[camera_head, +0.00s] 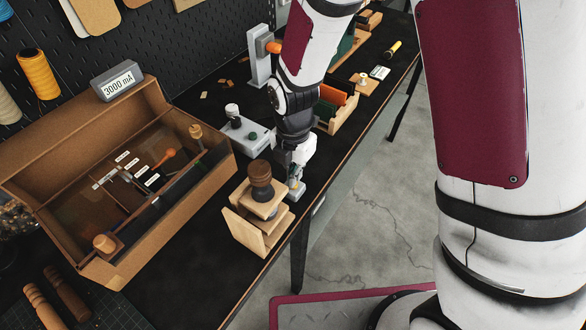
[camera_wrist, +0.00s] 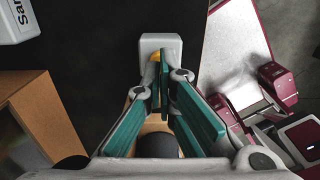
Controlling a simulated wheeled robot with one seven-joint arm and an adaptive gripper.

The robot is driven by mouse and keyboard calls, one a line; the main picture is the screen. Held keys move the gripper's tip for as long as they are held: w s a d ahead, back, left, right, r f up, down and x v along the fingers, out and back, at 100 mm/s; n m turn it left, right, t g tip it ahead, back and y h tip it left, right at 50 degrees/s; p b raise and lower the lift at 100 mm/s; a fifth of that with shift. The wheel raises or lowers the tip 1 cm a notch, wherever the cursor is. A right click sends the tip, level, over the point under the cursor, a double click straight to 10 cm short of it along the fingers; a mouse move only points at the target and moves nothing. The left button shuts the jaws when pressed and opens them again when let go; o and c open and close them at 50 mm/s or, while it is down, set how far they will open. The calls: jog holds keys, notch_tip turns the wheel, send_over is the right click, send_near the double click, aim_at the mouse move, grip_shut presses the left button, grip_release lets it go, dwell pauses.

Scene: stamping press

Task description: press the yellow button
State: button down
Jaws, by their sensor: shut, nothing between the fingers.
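The yellow button (camera_wrist: 154,57) shows as a small yellow patch in the wrist view, mostly hidden behind my fingers. It sits on a small light grey block (camera_wrist: 161,40). My gripper (camera_wrist: 160,75) is shut and empty, its green-padded fingertips over the button. Whether they touch it I cannot tell. In the head view my gripper (camera_head: 294,179) points down over the grey block (camera_head: 297,193), which stands near the table's front edge, beside the wooden press.
The wooden stamping press (camera_head: 258,206) with a dark knob stands just left of my gripper. An open wooden toolbox (camera_head: 122,256) lies further left. A grey box with a knob (camera_head: 244,138) and a wooden rack (camera_head: 345,107) stand behind. The black table (camera_head: 188,288) is bare in front of the toolbox.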

jog(key=shift+f, duration=0.1)
jog(key=shift+f+b, duration=0.35)
jog(key=shift+f, duration=0.35)
jog(key=shift+r, duration=0.25)
notch_tip(320, 180, up, 9)
jog(key=p, duration=0.3)
jog(key=shift+r, duration=0.15)
dwell(1.2)
dwell(0.8)
